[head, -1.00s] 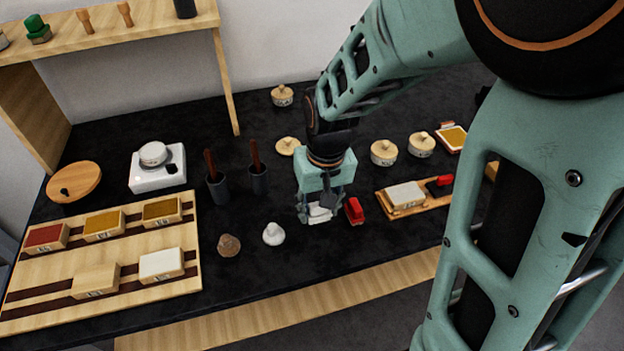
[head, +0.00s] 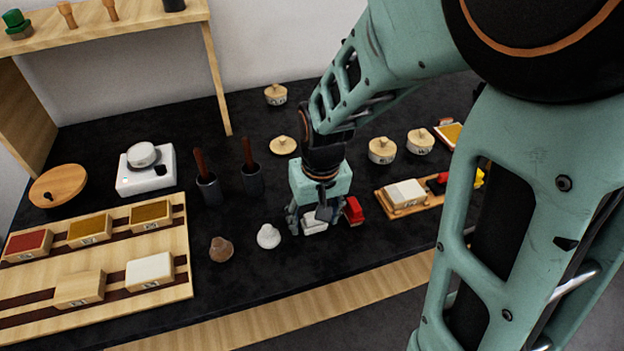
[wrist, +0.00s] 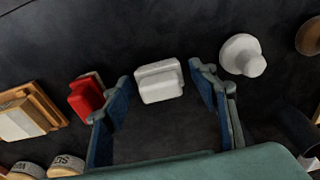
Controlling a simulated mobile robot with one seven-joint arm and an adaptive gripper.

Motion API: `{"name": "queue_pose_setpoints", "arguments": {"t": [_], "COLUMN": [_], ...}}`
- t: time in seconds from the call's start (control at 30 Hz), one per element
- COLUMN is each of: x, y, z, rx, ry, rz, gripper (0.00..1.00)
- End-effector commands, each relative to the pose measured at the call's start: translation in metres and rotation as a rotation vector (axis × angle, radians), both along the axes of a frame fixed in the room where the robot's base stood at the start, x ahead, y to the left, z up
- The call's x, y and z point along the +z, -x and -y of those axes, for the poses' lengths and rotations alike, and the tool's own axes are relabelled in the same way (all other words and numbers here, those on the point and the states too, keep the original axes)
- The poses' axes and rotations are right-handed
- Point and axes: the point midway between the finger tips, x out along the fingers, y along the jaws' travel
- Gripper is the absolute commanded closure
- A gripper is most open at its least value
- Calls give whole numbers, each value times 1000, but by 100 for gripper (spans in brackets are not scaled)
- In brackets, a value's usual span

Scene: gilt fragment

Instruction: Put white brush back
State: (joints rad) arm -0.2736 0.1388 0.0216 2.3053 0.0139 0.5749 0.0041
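The white brush (wrist: 160,82), a white block with a raised grip, lies on the black table top in the wrist view. In the head view the white brush (head: 315,227) is partly hidden by my gripper. My gripper (head: 310,217) is low over it. In the wrist view the blue-padded fingers of my gripper (wrist: 161,79) are spread, one on each side of the brush with gaps. A red brush (head: 353,211) lies just right of my gripper.
A white knob-shaped piece (head: 268,237) and a brown one (head: 221,249) stand left of my gripper. Two dark cups with sticks (head: 252,182) stand behind. Lidded round boxes (head: 382,151) are at the back right. A wooden board (head: 120,297) with several blocks is at left.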

Motion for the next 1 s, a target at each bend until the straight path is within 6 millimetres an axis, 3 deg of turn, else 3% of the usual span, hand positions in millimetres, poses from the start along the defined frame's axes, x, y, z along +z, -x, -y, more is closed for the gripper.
{"name": "queue_pose_setpoints", "arguments": {"t": [0.47, 1.0], "x": [9, 84], "y": [0, 8], "z": [0, 3], "rx": [0, 0], "ry": [0, 0], "rz": [1, 1], "gripper": [45, 45]}}
